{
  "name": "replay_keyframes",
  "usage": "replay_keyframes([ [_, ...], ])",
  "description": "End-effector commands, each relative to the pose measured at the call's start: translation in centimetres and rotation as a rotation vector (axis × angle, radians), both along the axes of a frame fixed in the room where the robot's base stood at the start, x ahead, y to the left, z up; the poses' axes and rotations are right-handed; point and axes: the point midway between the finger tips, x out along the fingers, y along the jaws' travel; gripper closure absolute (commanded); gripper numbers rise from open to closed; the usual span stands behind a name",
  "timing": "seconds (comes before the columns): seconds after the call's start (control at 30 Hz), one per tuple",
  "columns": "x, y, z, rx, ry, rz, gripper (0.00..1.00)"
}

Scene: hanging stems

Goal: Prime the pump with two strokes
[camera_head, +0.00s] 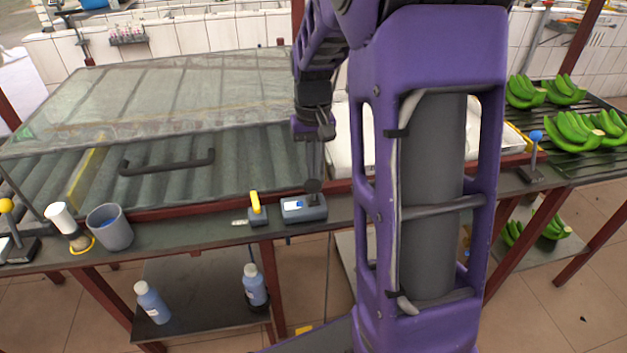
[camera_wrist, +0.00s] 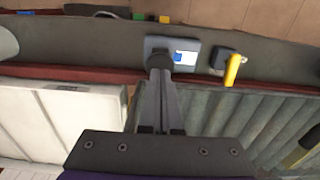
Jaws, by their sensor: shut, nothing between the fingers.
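A small grey box (camera_head: 303,212) with a blue-and-white label and a dark round knob (camera_head: 313,186) sits on the front ledge. It also shows in the wrist view (camera_wrist: 187,51), its knob (camera_wrist: 159,61) at my fingertips. I cannot tell for sure that this is the pump. My gripper (camera_head: 314,176) points down over the box, its fingers together and empty. In the wrist view my fingertips (camera_wrist: 160,72) are right at the knob; whether they touch it is unclear. A yellow lever (camera_head: 255,202) on a dark base stands just left of the box; it also shows in the wrist view (camera_wrist: 233,70).
A ribbed roller bed (camera_head: 220,175) under a clear cover with a black handle (camera_head: 167,162) lies behind the ledge. Left on the ledge are a grey bucket (camera_head: 110,228) and a yellow-knobbed lever (camera_head: 7,207). A blue-knobbed lever (camera_head: 535,137) and green bananas (camera_head: 573,130) are right.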

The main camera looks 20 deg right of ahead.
Motion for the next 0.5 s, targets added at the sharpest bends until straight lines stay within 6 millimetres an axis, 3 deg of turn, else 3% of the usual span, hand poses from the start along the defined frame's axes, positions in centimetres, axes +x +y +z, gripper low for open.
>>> replay_keyframes([
  [0.5, 0.01, 0.00, -0.45, 0.000, 0.000, 0.000, 1.00],
])
